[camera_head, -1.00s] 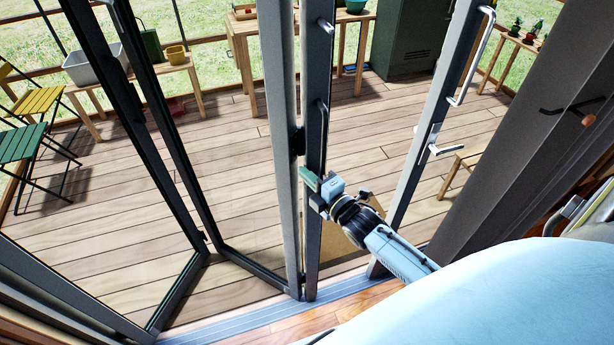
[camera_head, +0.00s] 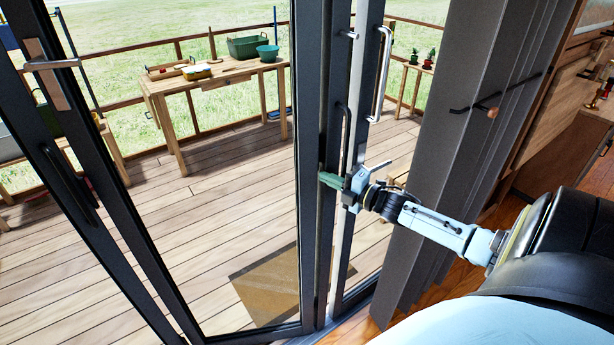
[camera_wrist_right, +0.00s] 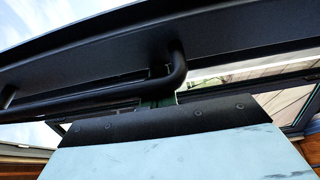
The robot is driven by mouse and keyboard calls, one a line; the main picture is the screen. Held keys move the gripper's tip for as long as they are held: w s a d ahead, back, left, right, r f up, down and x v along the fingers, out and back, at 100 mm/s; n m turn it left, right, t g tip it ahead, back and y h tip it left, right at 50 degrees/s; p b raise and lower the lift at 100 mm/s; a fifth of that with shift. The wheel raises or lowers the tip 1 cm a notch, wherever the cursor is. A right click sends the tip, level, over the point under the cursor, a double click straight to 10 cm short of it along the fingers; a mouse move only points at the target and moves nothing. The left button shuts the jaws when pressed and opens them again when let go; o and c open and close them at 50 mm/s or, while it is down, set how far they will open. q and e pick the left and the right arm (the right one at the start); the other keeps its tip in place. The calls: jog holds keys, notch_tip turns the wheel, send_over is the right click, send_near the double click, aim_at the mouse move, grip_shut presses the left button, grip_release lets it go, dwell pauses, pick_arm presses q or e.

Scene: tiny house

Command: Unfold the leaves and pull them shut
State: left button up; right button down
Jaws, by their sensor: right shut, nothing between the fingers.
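Dark-framed glass folding leaves stand upright in a floor track. The middle leaf (camera_head: 310,120) stands close beside the right leaf (camera_head: 366,60), which carries a silver handle (camera_head: 381,75). Two left leaf frames (camera_head: 100,170) stand apart, with a dark handle (camera_head: 70,187). My right gripper (camera_head: 334,181) is shut and empty, its green fingertips at the middle leaf's edge, just below a dark bar handle (camera_head: 343,140). In the right wrist view the bar handle (camera_wrist_right: 110,93) crosses close ahead, and the fingertips are mostly hidden. I cannot tell whether they touch the frame. My left gripper is out of view.
A doormat (camera_head: 270,285) lies on the wooden deck (camera_head: 220,225) beyond the leaves. A wooden table (camera_head: 215,80) with tubs stands farther out. The middle deck is clear.

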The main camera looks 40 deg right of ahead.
aim_at(332, 171)
jog(key=d, duration=0.2)
jog(key=shift+s+d+b, duration=0.25)
jog(key=shift+d+b, duration=0.05)
jog(key=shift+s+d+r, duration=0.1)
jog(key=shift+s+d, duration=0.05)
jog(key=shift+d, duration=0.3)
